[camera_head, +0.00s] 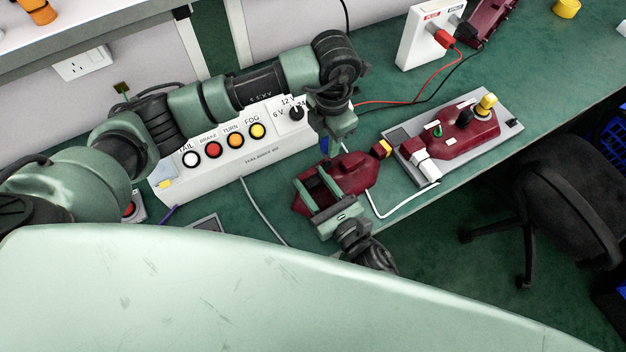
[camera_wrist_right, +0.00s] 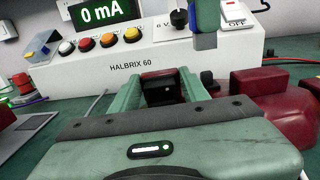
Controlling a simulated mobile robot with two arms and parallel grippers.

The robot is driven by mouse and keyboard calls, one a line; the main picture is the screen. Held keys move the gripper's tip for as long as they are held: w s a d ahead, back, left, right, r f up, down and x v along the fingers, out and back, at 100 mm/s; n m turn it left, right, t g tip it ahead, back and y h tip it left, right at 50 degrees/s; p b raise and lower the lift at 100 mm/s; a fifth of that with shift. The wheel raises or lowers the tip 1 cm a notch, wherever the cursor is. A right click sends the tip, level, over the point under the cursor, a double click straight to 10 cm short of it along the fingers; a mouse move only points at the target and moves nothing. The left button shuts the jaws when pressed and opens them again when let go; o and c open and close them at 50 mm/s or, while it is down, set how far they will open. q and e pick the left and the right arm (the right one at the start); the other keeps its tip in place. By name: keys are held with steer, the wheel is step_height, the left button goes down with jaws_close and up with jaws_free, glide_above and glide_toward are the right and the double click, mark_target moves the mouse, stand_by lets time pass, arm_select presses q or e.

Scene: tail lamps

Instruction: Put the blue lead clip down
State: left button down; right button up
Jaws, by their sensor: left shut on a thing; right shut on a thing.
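In the right wrist view the clip (camera_wrist_right: 205,41) hangs upright at the top, in the shut left gripper (camera_wrist_right: 207,18). My right gripper (camera_head: 322,187) is shut on a dark red tail lamp (camera_head: 352,172) at the bench's front edge. In the right wrist view the lamp (camera_wrist_right: 270,97) reaches to the right of the right gripper's fingers (camera_wrist_right: 173,88). The clip's tip looks clear of the lamp.
The white test box (camera_head: 225,165) has coloured buttons and a knob. A grey fixture (camera_head: 500,140) to the right holds another dark red lamp (camera_head: 455,130). A white cable (camera_head: 395,212) loops at the bench edge. A white supply box (camera_head: 420,38) stands behind, a black chair (camera_head: 555,180) beyond the edge.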

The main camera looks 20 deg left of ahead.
arm_select(q)
steer(key=shift+s, duration=0.1)
steer(key=s+a+r+m, duration=0.1)
steer(key=s+a, duration=0.2)
steer(key=s, duration=0.8)
steer(key=s+a, duration=0.4)
steer(key=s, duration=0.7)
steer(key=f, duration=1)
steer(key=shift+d, duration=0.2)
steer(key=c, duration=1.6)
jaws_free()
steer(key=shift+w+f, duration=0.1)
steer(key=o, duration=0.4)
